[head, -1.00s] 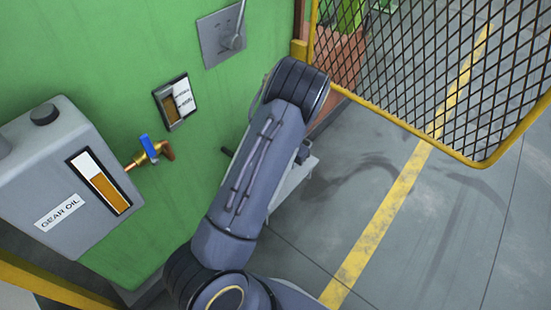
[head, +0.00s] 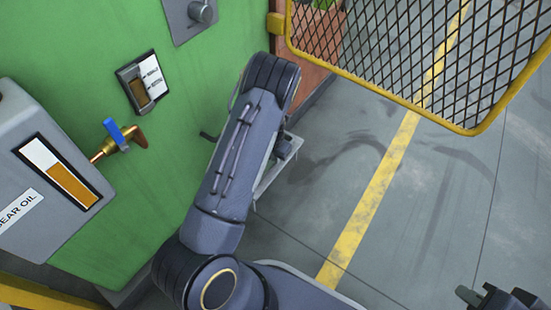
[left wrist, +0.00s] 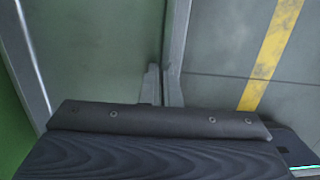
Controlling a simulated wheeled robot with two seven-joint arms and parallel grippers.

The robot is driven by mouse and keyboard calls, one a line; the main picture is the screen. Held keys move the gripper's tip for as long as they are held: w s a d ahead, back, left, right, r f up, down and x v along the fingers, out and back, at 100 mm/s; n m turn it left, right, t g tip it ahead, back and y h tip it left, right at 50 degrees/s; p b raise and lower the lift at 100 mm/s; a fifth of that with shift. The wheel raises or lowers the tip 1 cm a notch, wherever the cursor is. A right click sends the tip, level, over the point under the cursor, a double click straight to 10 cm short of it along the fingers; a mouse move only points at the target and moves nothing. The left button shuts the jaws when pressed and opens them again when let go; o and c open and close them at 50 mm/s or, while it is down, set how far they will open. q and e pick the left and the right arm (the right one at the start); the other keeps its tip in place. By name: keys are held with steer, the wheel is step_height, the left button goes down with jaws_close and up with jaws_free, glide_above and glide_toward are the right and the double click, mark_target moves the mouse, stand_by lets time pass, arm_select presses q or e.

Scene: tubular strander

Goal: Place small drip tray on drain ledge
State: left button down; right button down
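A pale grey flat piece with a raised edge, apparently the small drip tray (head: 277,168), shows behind my left forearm in the head view; the arm covers most of it. In the left wrist view the tray's grey rim (left wrist: 179,45) runs between the two fingers of my left gripper (left wrist: 162,85), which look closed on it. The tray is over the floor beside the green wall. The left fingers are hidden in the head view. My right gripper (head: 497,298) is partly in view at the bottom right corner; its fingers are unclear. I cannot make out the drain ledge.
The green machine wall (head: 190,110) carries a gear oil tank (head: 30,215), a brass tap with a blue handle (head: 117,138) and a small gauge (head: 143,82). A yellow-framed mesh guard (head: 420,55) stands at the upper right. The floor with its yellow line (head: 375,200) is clear.

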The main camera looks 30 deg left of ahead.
arm_select(q)
steer(key=shift+f, duration=0.1)
steer(key=c, duration=1.7)
jaws_free()
